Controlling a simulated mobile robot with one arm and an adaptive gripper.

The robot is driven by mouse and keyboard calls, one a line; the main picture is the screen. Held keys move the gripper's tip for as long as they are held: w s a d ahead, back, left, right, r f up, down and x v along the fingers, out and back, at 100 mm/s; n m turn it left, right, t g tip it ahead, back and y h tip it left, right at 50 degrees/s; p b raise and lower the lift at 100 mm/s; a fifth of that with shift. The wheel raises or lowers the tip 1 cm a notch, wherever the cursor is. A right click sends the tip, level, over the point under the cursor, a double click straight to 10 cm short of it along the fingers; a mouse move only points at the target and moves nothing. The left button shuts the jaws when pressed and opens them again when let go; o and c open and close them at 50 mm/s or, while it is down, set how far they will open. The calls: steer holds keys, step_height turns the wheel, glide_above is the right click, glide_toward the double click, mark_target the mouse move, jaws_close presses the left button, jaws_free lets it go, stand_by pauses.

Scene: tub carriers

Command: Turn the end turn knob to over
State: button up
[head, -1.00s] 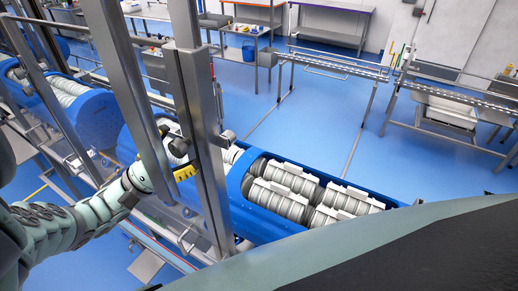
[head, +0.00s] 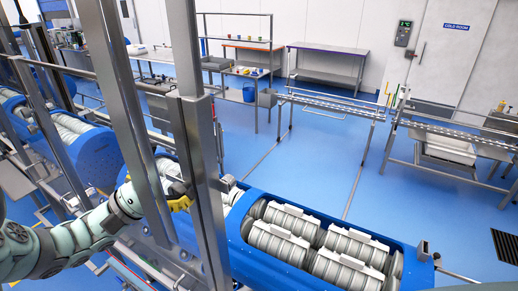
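My arm comes in from the left and ends in my gripper (head: 177,193), a small grey and yellow shape beside a steel upright (head: 203,170). The upright partly covers it, and I cannot tell whether its fingers are open or shut. The end turn knob cannot be clearly made out. A small grey fitting (head: 424,250) stands at the right end of the blue tub (head: 262,272), well to the right of my gripper; I cannot tell if it is the knob. The tub holds several grey ribbed cylindrical carriers (head: 345,270).
More steel uprights (head: 110,70) cross the left side close to my arm. Another blue tub (head: 95,160) lies behind them. Roller conveyors (head: 335,103) and steel tables (head: 330,65) stand farther back. The blue floor (head: 310,160) between is open.

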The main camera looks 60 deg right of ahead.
steer(key=shift+w+d+r, duration=0.1)
steer(key=shift+d+r, duration=0.05)
steer(key=shift+r, duration=1.8)
steer(key=shift+w, duration=0.15)
